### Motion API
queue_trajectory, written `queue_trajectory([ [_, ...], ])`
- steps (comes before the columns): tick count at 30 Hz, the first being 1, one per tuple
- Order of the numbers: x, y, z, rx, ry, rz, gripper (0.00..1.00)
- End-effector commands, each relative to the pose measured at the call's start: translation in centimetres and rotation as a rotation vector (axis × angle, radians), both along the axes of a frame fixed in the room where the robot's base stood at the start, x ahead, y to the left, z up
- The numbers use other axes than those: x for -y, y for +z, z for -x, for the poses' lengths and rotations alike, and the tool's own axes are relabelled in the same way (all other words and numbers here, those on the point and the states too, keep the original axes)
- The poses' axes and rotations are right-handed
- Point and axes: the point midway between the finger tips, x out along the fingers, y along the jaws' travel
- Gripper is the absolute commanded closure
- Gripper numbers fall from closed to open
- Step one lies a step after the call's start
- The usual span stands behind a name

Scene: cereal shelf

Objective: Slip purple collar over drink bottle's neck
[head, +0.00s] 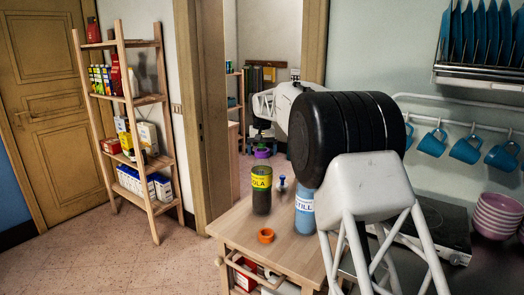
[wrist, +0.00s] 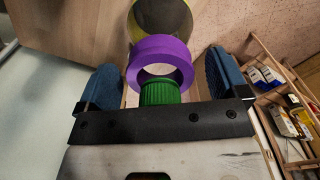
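The purple collar (wrist: 149,60) is a ring between my two blue finger pads in the wrist view, with a narrow gap to each pad. My gripper (wrist: 166,82) looks open around it. A green ribbed cap (wrist: 160,94) overlaps the collar's near side and opening. I cannot tell whether the collar is around a neck. A dark shape with a yellow edge (wrist: 176,12) shows beyond. In the head view the collar (head: 262,153) appears small, just above the dark cola bottle (head: 261,203) with its yellow label. My gripper (head: 262,126) is above it.
On the wooden table (head: 240,222) stand an orange ring (head: 266,236), a small blue-topped item (head: 282,183) and a blue bottle (head: 304,215), partly hidden by my arm. A stocked shelf (head: 147,100) stands at the left. Blue mugs (head: 466,150) hang at right.

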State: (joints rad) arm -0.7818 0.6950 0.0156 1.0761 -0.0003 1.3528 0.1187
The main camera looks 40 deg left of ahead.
Motion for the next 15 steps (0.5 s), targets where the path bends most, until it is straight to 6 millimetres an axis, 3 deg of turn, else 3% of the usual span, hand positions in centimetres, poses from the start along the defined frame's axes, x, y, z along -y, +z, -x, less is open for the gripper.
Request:
queue_trajectory([
  [8,0.0,0.1,0.0,0.0,0.0,0.0,0.08],
  [15,0.0,1.3,0.0,0.001,0.0,-0.001,0.08],
])
